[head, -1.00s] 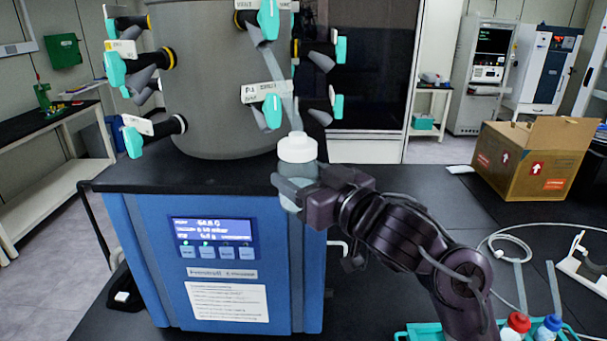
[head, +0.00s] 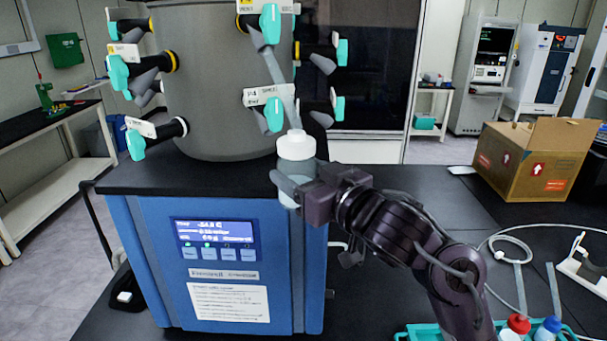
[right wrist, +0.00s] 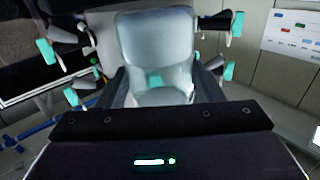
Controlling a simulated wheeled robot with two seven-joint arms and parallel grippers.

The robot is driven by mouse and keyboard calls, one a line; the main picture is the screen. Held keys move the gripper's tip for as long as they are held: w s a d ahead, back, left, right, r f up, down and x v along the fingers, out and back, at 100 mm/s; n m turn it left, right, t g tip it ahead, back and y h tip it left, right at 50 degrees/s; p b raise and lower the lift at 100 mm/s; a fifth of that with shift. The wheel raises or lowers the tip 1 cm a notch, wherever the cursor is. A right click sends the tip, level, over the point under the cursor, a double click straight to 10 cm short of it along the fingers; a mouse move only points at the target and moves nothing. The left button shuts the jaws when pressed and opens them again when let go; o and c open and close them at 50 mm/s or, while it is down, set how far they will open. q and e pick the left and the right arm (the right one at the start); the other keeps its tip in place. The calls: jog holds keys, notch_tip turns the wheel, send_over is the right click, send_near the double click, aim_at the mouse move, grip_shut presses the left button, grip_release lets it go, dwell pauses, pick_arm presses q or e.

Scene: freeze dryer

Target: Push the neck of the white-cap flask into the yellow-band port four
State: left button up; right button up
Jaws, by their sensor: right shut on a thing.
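The white-cap flask (head: 296,172) is upright in front of the freeze dryer, with its white cap (head: 296,145) on top and a slim grey neck (head: 284,98) rising from it toward the drum. My right gripper (head: 294,190) is shut around the flask's clear body. The flask body also fills the middle of the right wrist view (right wrist: 158,45). The port labelled P4 (head: 264,95), with a teal valve handle (head: 274,114), is beside the neck. Its yellow band is not clearly visible, and I cannot tell whether the neck tip touches the port. My left gripper is not in view.
The grey drum (head: 215,100) carries several other ports with teal handles close by. The blue dryer base (head: 280,285) has a lit display. A cardboard box (head: 525,165) and a teal rack (head: 425,331) with capped flasks stand on the black bench.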

jog(key=shift+w+a+r+p, duration=0.2)
jog(key=shift+w+r+p, duration=0.15)
jog(key=shift+r+p, duration=0.15)
jog(key=shift+w+a+r+p, duration=0.15)
jog(key=shift+w+r+p, duration=0.2)
jog(key=shift+r, duration=0.25)
dwell(1.0)
jog(key=o, duration=1.5)
jog(key=shift+a+f, duration=0.2)
jog(key=shift+c, duration=0.2)
jog(key=shift+f, duration=0.1)
jog(key=shift+s+d, duration=0.25)
jog(key=shift+d, duration=0.1)
jog(key=b+v, duration=0.1)
jog(key=v, duration=0.6)
jog(key=shift+s+b, duration=0.1)
jog(key=shift+b, duration=0.2)
jog(key=shift+a, duration=0.1)
